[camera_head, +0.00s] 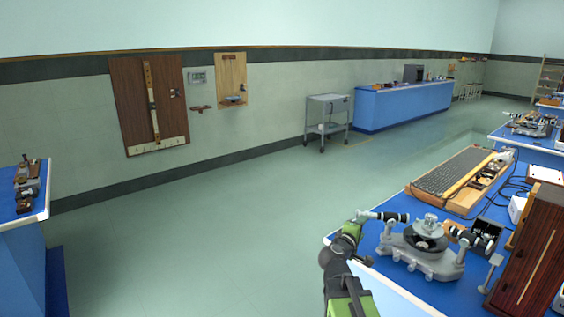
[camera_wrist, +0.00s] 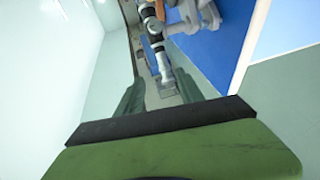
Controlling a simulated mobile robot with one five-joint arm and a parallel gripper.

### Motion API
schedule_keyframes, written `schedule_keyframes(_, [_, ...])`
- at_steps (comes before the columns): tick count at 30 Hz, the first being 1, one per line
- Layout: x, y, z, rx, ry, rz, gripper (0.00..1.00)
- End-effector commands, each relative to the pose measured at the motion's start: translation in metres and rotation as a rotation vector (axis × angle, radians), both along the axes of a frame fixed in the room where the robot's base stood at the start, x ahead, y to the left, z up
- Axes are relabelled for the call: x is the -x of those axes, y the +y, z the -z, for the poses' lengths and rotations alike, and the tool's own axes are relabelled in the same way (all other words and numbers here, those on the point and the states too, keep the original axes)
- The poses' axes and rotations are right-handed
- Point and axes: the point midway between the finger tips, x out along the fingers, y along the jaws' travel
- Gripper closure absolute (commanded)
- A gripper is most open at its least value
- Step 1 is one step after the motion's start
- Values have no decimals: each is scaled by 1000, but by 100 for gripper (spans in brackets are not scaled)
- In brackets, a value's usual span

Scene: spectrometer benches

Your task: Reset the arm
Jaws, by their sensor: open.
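My gripper (camera_wrist: 160,92) is open in the wrist view. My green and black arm rises from the bottom of the head view, beside the left edge of the near blue bench (camera_head: 390,279). A grey spectrometer (camera_head: 425,252) with black-barrelled tubes stands on that bench, just right of my arm. Part of the spectrometer (camera_wrist: 197,17) also shows beyond the fingers in the wrist view. In the head view the fingertips are hard to make out.
A keyboard-like board (camera_head: 456,173) in a wooden frame and a dark wooden cabinet (camera_head: 530,250) sit on the near bench. Another bench (camera_head: 32,208) stands at the left. A grey cart (camera_head: 328,104) stands by the wall. The floor (camera_head: 210,240) between is clear.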

Motion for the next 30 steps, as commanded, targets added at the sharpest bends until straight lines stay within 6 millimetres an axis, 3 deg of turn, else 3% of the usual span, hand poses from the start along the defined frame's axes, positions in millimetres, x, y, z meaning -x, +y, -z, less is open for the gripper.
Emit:
schedule_keyframes(2, [15,-3,3,-143,19,65,56])
schedule_keyframes(7, [65,10,58,-544,123,275,56])
schedule_keyframes(12, [140,78,124,-1006,361,532,56])
schedule_keyframes(15, [176,118,142,-1175,503,640,56])
schedule_keyframes(18, [198,141,145,-1257,597,710,56])
schedule_keyframes(21, [209,147,146,-1267,630,750,56])
schedule_keyframes(30, [208,146,145,-1268,624,754,56])
